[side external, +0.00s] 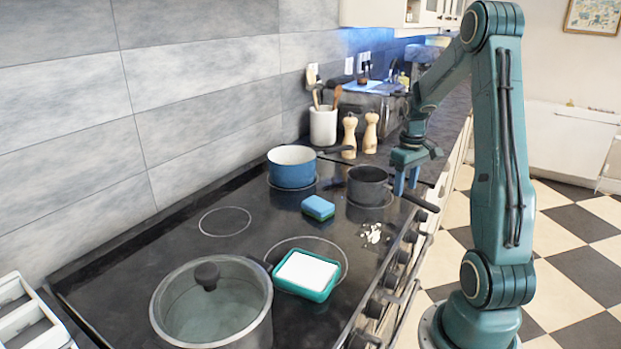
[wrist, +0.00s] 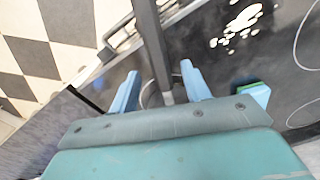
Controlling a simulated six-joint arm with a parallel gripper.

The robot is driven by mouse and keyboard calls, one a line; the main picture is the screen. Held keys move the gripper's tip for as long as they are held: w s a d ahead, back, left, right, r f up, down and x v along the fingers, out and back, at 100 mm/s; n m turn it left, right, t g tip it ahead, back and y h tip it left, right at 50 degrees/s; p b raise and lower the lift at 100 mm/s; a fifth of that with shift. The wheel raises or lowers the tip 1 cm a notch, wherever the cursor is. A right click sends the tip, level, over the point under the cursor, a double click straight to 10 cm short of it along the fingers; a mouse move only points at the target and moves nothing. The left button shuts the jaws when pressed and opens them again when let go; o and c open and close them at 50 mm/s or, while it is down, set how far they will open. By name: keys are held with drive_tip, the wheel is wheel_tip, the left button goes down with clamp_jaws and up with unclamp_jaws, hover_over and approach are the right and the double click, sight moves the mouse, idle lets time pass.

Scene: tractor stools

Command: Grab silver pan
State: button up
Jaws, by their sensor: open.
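The silver pan (side external: 367,187), a small dark grey metallic saucepan, sits on the back right burner of the black hob. Its long handle (side external: 420,203) points right, toward the hob's front edge. My gripper (side external: 406,186) is open and points down over the handle, just right of the pan's body. In the wrist view the handle (wrist: 151,40) runs between the two blue fingers of my gripper (wrist: 160,70), with a gap on each side. The pan's body is mostly hidden behind my gripper there.
A blue pot (side external: 292,168) stands left of the pan. A blue-green sponge (side external: 318,208), white crumbs (side external: 373,233), a green dish (side external: 305,275) and a large lidded pot (side external: 212,310) are nearer the camera. Wooden mills (side external: 349,136) stand behind. Knobs line the hob's front.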

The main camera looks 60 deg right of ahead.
sight(404, 192)
drive_tip(key=shift+f, duration=2.55)
clamp_jaws()
